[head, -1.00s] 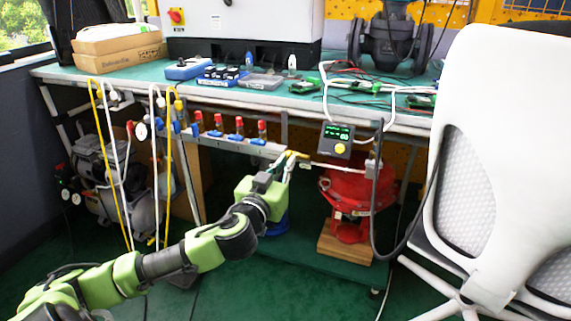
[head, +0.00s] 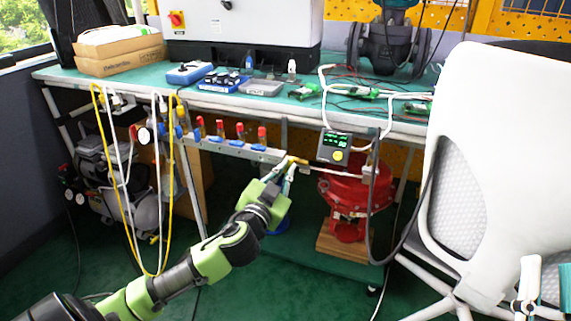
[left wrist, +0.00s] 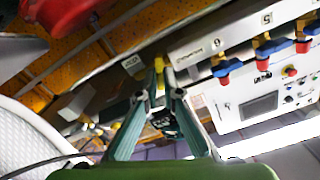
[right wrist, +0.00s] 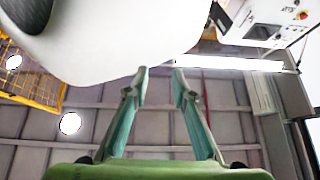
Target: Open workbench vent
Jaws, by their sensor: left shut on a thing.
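The workbench vent appears as a small yellow handle (head: 294,160) at the right end of the grey manifold rail under the bench. It also shows in the left wrist view (left wrist: 160,63), at the fingertips. My left gripper (head: 284,172) reaches up to it from below. In the left wrist view its teal fingers (left wrist: 165,78) are close together on the yellow handle, which they partly hide. My right gripper (head: 530,283) is at the lower right, in front of the chair. In the right wrist view its fingers (right wrist: 160,82) are apart with nothing between them.
Several red-and-blue valves (head: 240,133) line the rail (head: 225,147) left of the vent. A positioner display (head: 334,147) and red actuator (head: 345,192) stand just right. A white chair (head: 495,150) blocks the right side. Yellow and white hoses hang at left.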

